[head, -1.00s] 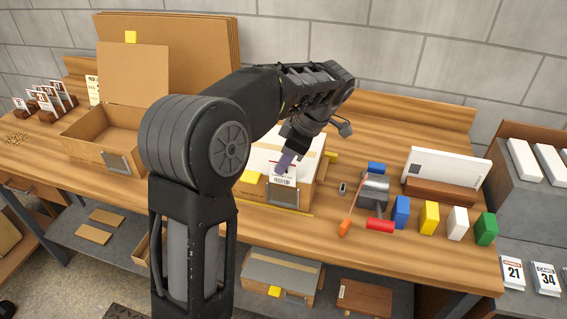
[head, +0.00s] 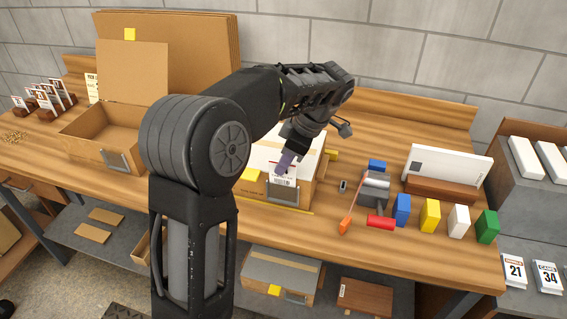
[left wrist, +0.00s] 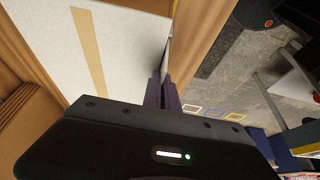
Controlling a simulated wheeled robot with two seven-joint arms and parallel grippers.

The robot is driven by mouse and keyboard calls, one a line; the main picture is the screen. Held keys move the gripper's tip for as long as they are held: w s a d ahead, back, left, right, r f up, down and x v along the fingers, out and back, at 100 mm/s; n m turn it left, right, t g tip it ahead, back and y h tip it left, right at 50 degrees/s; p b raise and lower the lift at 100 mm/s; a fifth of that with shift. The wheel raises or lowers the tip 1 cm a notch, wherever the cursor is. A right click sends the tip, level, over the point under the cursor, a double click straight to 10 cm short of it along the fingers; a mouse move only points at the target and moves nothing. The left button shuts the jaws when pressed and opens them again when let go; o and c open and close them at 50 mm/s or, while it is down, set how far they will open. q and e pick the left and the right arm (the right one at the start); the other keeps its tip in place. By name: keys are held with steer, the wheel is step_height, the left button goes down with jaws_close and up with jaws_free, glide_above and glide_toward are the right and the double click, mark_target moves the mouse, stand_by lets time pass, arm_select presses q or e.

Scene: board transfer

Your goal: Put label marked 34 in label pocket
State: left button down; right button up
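A white label (head: 284,179) with a barcode is at the front of the closed white-topped box (head: 301,151). Its number is not readable. My left gripper (head: 286,164) is shut on the label's upper part and partly covers it. The label's lower edge meets the grey label pocket (head: 283,194) on the box front; I cannot tell how deep it sits. In the left wrist view, the gripper's two fingers (left wrist: 164,92) are close together at the box edge, with the label seen nearly edge-on. My right gripper is not in view.
An open carton (head: 103,137) stands to the left, with several labels on wooden stands (head: 45,103) beyond.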

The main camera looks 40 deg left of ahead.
arm_select(q)
steer(key=shift+f, duration=0.4)
steer(key=c, duration=1.6)
jaws_free()
steer(key=shift+d+r, duration=0.1)
steer(key=shift+r, duration=0.3)
steer(key=p+v, duration=0.5)
steer(key=v, duration=0.2)
steer(key=shift+w+r, duration=0.1)
